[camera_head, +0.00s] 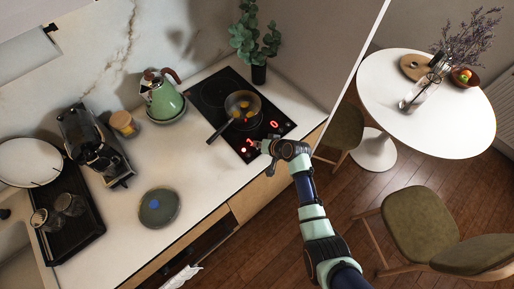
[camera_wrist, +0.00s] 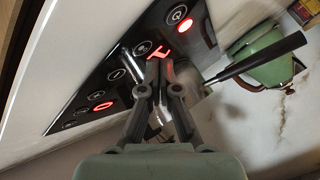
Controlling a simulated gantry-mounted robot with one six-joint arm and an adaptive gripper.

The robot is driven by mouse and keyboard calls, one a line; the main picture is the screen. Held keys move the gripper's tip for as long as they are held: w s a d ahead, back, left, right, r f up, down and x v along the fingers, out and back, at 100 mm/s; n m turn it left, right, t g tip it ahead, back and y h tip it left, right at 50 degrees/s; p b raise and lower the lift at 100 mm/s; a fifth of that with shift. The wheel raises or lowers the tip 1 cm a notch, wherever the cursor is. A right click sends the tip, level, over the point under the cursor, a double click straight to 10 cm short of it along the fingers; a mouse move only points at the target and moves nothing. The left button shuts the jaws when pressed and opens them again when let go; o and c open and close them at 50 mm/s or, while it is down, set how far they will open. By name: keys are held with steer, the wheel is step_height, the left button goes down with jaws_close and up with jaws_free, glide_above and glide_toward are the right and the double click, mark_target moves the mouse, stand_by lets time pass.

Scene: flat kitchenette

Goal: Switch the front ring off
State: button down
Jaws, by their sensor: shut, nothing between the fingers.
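The black hob (camera_head: 209,92) is set in the white counter, and a pan (camera_head: 243,104) with yellowish contents stands on it. Its front strip shows a red 0 (camera_head: 274,124) and another red digit (camera_head: 250,143), which I cannot read for certain. A red light (camera_head: 243,150) glows near that digit. In the wrist view, the lit digit (camera_wrist: 159,53), red light (camera_wrist: 186,25) and 0 (camera_wrist: 103,106) sit among round touch keys (camera_wrist: 141,48). My gripper (camera_head: 263,147) is shut and empty at the hob's front edge. Its fingertips (camera_wrist: 156,70) appear beside the lit digit; contact cannot be told.
The pan's handle (camera_head: 218,132) points toward the counter's left side. A green kettle (camera_head: 164,101), a jar (camera_head: 123,123), a coffee machine (camera_head: 88,140) and a dark plate (camera_head: 159,207) stand left of the hob. A plant (camera_head: 258,38) stands behind it. Counter between plate and hob is clear.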

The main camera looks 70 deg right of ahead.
mark_target(258, 149)
steer(key=shift+f, duration=0.1)
stand_by(0.3)
steer(key=shift+f+b, duration=0.35)
steer(key=shift+b, duration=0.05)
steer(key=shift+f, duration=0.3)
stand_by(0.3)
steer(key=shift+r+p, duration=0.5)
steer(key=shift+r, duration=0.3)
step_height(258, 149, up, 6)
steer(key=p, duration=0.5)
